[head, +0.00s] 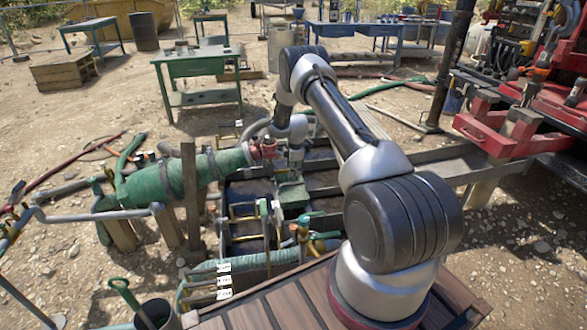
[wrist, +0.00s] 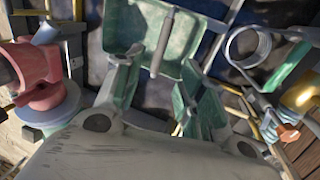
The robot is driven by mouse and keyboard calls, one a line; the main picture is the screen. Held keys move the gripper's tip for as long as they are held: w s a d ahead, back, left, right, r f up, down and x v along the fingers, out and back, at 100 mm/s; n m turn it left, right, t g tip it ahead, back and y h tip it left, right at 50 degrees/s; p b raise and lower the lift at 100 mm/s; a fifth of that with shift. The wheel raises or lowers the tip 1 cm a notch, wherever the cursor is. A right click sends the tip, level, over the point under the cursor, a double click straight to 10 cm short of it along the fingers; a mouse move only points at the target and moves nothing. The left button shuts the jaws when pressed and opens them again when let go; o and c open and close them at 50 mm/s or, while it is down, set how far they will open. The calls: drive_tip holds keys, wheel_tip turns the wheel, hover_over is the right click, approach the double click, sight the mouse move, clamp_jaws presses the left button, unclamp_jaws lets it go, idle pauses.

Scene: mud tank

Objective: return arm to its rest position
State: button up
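My arm (head: 335,110) reaches out over the tank and bends down at its far end. My gripper (head: 295,160) points down above the tank's dark, divided inside. In the wrist view my gripper (wrist: 165,65) has its two fingers apart, with nothing seen held between them. A green box-like part (wrist: 150,30) with a grey rod (wrist: 162,40) lies beyond the fingertips; I cannot tell how far below. The green box (head: 292,196) also shows under my gripper in the head view.
A red valve fitting (wrist: 40,75) is close at left in the wrist view. A large green pipe (head: 170,180) runs left of the tank. Upright valves and pipes (head: 303,230) stand nearer me. A green workbench (head: 200,70) and red machinery (head: 520,120) stand farther off.

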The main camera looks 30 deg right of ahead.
idle(0.4)
drive_tip(key=s+a+f+m+g, duration=0.25)
drive_tip(key=s+m, duration=0.35)
drive_tip(key=s, duration=0.4)
drive_tip(key=s+a+r+m+g, duration=0.1)
drive_tip(key=s+a+r+m, duration=0.15)
drive_tip(key=s+r, duration=0.65)
drive_tip(key=s+a+r+m, duration=0.1)
drive_tip(key=s+r+m, duration=0.25)
drive_tip(key=r, duration=0.95)
drive_tip(key=s+a+r+m+g, duration=0.1)
drive_tip(key=s+a+r+m, duration=0.1)
drive_tip(key=s+r, duration=0.7)
drive_tip(key=s+a+r+t, duration=0.2)
drive_tip(key=s+r+t, duration=0.1)
drive_tip(key=s+r, duration=0.6)
drive_tip(key=s+a+r+t, duration=0.2)
drive_tip(key=s+r+t, duration=0.1)
drive_tip(key=s+r, duration=0.6)
drive_tip(key=shift+s+a+r+m+y, duration=0.15)
drive_tip(key=shift+a+r+m+y, duration=0.25)
drive_tip(key=shift+r, duration=0.4)
